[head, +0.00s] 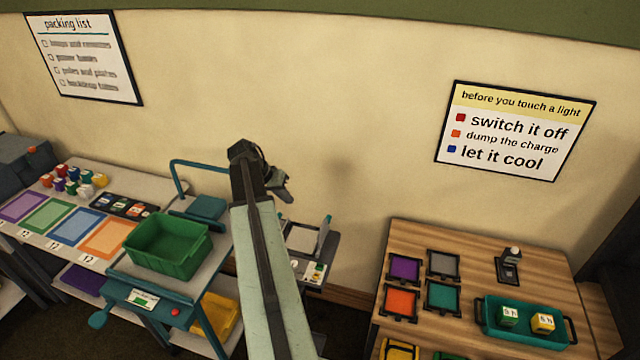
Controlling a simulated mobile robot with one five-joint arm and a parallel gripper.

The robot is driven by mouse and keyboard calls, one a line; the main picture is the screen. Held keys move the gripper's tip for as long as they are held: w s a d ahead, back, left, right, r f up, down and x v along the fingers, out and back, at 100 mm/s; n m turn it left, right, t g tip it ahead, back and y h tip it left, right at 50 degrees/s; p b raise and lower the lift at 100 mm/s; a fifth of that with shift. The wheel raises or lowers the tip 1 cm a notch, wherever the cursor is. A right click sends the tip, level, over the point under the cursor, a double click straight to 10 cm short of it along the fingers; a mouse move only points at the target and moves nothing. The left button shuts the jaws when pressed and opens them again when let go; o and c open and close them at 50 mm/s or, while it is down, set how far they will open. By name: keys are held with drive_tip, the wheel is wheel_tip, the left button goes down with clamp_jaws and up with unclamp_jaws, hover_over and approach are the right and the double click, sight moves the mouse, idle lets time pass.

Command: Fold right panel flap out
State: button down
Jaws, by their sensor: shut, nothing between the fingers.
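My arm rises through the middle of the head view, and my gripper (282,188) is at its end, shut and empty, in front of the cream wall. Below and to the right of it, partly hidden by my arm, is a small dark-framed stand with a pale panel (301,239). A narrow upright flap (323,233) stands at the right edge of this panel, raised rather than lying flat. My gripper is above the flap and to its left in the picture, apart from it. The panel's left side is hidden behind my arm.
A green bin (168,247) stands on the trolley (211,285) left of my arm. A wooden table (453,275) at right holds coloured square frames and a green tray (487,331). Small cards (314,272) lie below the panel. The wall above is mostly clear.

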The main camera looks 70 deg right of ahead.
sight(324, 230)
drive_tip(key=shift+m+g, duration=0.3)
drive_tip(key=shift+m, duration=0.1)
drive_tip(key=s+d+f+b, duration=0.2)
drive_tip(key=b, duration=0.1)
drive_tip(key=s+d+f+b, duration=0.1)
drive_tip(key=s+f+b, duration=0.1)
drive_tip(key=f+b, duration=0.1)
drive_tip(key=s+d+f+b, duration=0.2)
drive_tip(key=f+b, duration=0.1)
drive_tip(key=shift+s+d+f+b, duration=0.1)
drive_tip(key=shift+s+d+b, duration=0.05)
drive_tip(key=shift+d+b, duration=0.2)
drive_tip(key=s, duration=0.2)
drive_tip(key=shift+s+a, duration=0.1)
drive_tip(key=shift+s, duration=0.65)
